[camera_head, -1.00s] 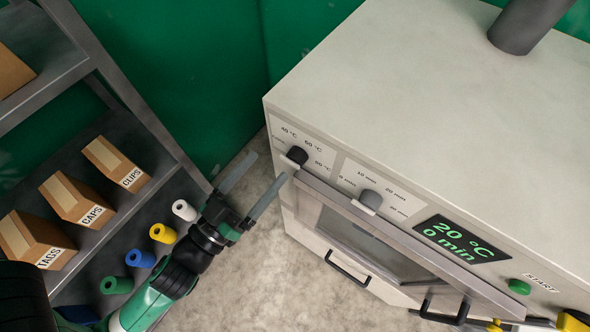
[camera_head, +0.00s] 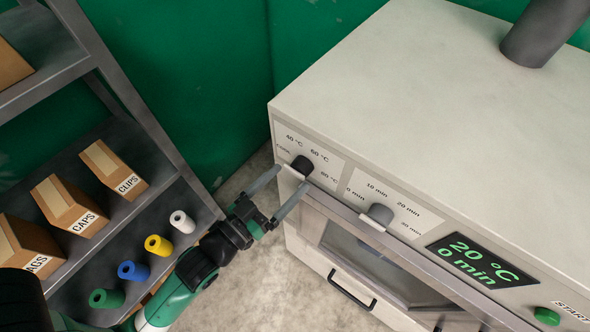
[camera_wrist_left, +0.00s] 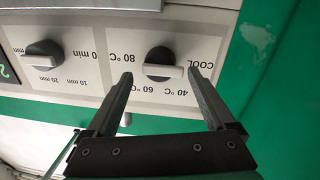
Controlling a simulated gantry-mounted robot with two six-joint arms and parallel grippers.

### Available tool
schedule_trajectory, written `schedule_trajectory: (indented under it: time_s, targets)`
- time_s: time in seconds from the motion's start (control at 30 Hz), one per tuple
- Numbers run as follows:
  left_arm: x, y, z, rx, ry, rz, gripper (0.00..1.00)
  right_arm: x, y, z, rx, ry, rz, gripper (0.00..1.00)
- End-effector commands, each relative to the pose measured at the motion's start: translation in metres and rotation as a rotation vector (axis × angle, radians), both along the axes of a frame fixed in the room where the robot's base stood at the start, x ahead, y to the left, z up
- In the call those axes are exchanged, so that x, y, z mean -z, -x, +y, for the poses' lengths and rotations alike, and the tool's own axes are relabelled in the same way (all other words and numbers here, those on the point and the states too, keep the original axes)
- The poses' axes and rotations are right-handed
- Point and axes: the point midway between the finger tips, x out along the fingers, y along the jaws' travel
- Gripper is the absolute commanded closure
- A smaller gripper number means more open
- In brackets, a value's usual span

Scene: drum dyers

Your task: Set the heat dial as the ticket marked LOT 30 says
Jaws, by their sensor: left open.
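The heat dial (camera_head: 301,165) is a dark knob with a pale pointer bar, on the left of the machine's front panel, with marks for COOL, 40, 60 and 80 °C. It also shows in the left wrist view (camera_wrist_left: 162,66). My left gripper (camera_head: 284,192) is open just in front of the dial. In the left wrist view its two fingers (camera_wrist_left: 164,78) point at the panel on either side of the knob, with no clear contact. The display (camera_head: 476,262) reads 20 °C and 0 min. No LOT 30 ticket shows. My right gripper is not in view.
A second dial (camera_head: 379,216), marked in minutes, sits right of the heat dial. A green START button (camera_head: 547,316) is farther right. The door (camera_head: 370,255) is below the panel. A shelf (camera_head: 150,150) at the left holds labelled boxes and several coloured spools.

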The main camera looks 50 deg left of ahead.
Motion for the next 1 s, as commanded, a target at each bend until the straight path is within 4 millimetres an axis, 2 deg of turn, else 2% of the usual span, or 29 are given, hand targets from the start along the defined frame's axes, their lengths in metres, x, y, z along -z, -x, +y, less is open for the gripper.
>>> schedule_trajectory:
  time_s: [0.1,0.2,0.53,0.9,1.0]
  targets:
    - [-0.001,-0.021,0.004,-0.001,0.000,-0.002,0.12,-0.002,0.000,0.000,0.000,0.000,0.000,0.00]
    - [-0.001,-0.030,0.005,0.000,0.001,-0.001,0.12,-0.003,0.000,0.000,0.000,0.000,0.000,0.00]
    - [0.000,-0.034,0.006,0.000,0.001,0.000,0.14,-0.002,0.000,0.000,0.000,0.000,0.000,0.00]
    - [-0.001,-0.034,0.005,0.003,0.002,-0.003,0.80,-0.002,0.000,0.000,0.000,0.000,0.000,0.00]
    - [-0.001,-0.034,0.004,0.003,0.002,-0.003,0.83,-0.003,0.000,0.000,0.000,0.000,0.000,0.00]
